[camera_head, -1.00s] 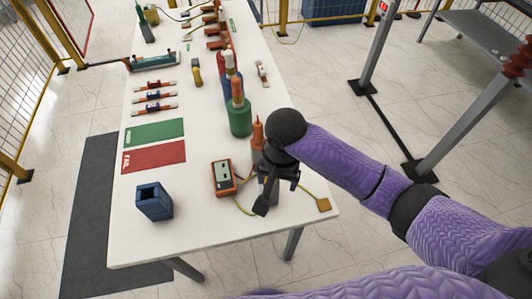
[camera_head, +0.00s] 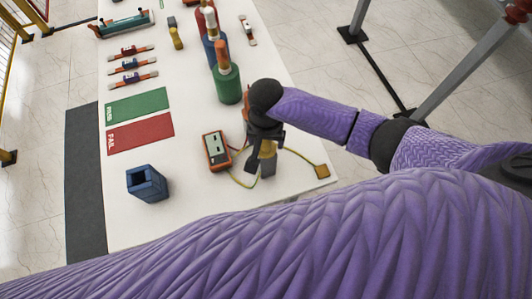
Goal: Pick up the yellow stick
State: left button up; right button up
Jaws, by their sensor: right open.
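My right gripper (camera_head: 262,143) is dark and points down over the front right part of the white table (camera_head: 215,220). It is open. A yellowish piece (camera_head: 267,149) shows at its fingers, above a grey block-like part (camera_head: 268,168). The gripper hides much of both, and I cannot tell if the fingers touch them. I cannot tell whether this piece is the yellow stick. A small yellow object (camera_head: 176,38) lies farther back on the table. My left gripper is not in view.
A green bushing (camera_head: 227,86) stands behind. A blue box (camera_head: 147,184), red mat (camera_head: 140,134) and green mat (camera_head: 137,106) are at left. My purple arm covers the table's front.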

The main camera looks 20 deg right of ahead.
jog(key=shift+w, duration=0.1)
grip_shut()
